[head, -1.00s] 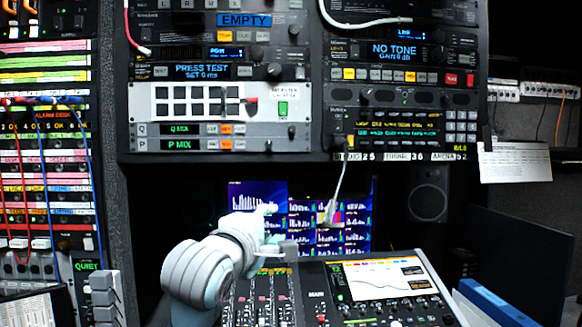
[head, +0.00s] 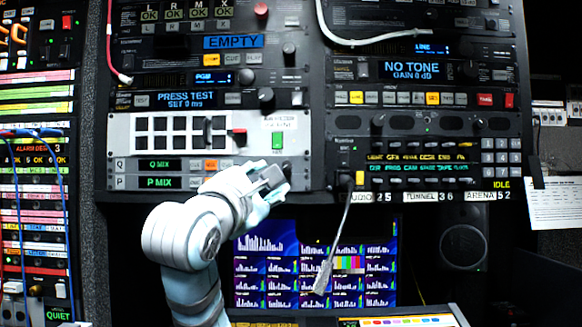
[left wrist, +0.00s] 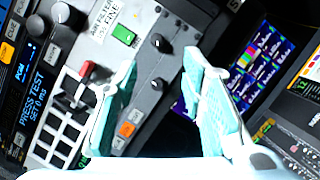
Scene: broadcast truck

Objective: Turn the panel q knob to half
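The Q panel (head: 140,165) is the grey row labelled Q MIX, just under the white panel. Its small dark knob (head: 287,168) is at the right end of the row. In the left wrist view I take it to be the upper dark knob (left wrist: 158,42); its turn setting is too small to read. My left gripper (head: 280,180) is at the right end of the Q and P rows, just below the Q knob. In the left wrist view the gripper (left wrist: 160,60) is open, with nothing between its fingers and the knob slightly beyond the fingertips. My right gripper is not in view.
The P panel (head: 135,182) lies directly below; its knob (left wrist: 157,83) shows between the fingers in the left wrist view. A green switch (head: 278,141) and red handle (head: 239,136) sit above. A grey cable (head: 337,235) hangs at the right, before the monitor (head: 258,265).

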